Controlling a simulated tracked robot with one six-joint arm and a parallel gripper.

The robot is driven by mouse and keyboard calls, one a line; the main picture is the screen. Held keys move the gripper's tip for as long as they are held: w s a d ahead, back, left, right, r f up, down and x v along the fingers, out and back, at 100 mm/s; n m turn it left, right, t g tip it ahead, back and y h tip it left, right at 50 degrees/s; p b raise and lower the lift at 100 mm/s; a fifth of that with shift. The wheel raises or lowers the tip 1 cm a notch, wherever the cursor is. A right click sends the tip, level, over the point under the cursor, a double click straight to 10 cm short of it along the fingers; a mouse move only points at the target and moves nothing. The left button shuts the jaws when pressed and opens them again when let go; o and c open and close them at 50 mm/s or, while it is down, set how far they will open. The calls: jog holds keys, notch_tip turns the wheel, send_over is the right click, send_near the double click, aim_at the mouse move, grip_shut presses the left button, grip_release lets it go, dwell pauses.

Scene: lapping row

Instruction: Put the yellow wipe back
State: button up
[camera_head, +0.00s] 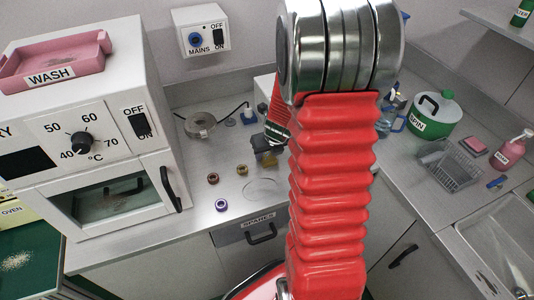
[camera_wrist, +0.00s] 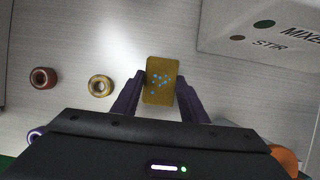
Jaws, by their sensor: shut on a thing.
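The yellow wipe (camera_wrist: 161,80) is a small mustard-yellow block with light blue specks on its face. My gripper (camera_wrist: 160,88) is shut on it in the wrist view, with one dark finger along each side. In the head view a small part of the wipe (camera_head: 270,159) shows beside my red arm, below the dark gripper parts. My arm hides much of the area around it. I cannot tell how high the wipe is above the counter.
Red-brown (camera_head: 213,178), gold (camera_head: 242,170) and purple (camera_head: 221,205) rings lie on the counter. A mixer (camera_wrist: 270,30) stands close on the right in the wrist view. The oven (camera_head: 110,130) is at left; a wire basket (camera_head: 450,165) is at right.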

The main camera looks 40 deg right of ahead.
jog(key=o, duration=1)
jog(key=v, duration=1.2)
dwell(0.6)
